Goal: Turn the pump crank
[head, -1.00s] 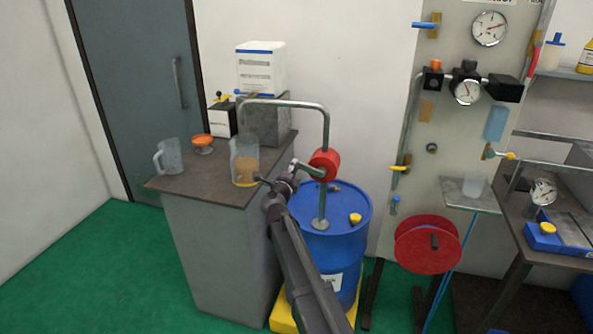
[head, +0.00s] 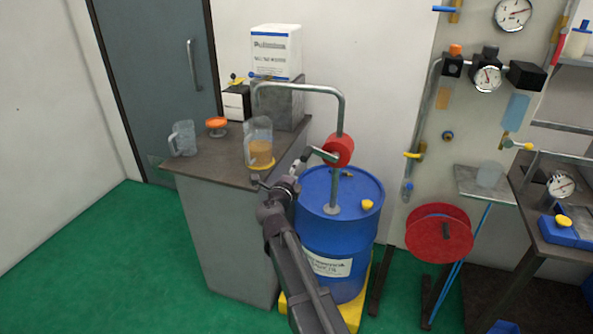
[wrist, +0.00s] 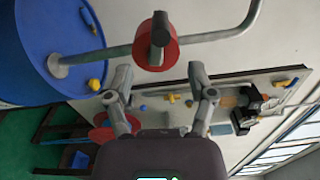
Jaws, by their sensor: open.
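The pump stands on a blue drum (head: 318,215), with a grey pipe that rises and bends over to the left. A red round pump body (head: 338,150) sits on the pipe, and a grey crank (head: 320,153) sticks out from it to the left. In the wrist view the red pump body (wrist: 168,52) and the crank's end (wrist: 160,30) are ahead, beyond the fingertips. My gripper (wrist: 160,72) is open and empty, its fingers apart. In the head view my gripper (head: 290,178) is below and left of the crank, and no contact with it is visible.
A measuring jug (head: 258,143) with amber liquid stands under the spout on a grey cabinet (head: 225,225), beside an empty jug (head: 183,138) and an orange-topped item (head: 216,125). A gauge panel (head: 480,125) and red reel (head: 438,232) stand to the right.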

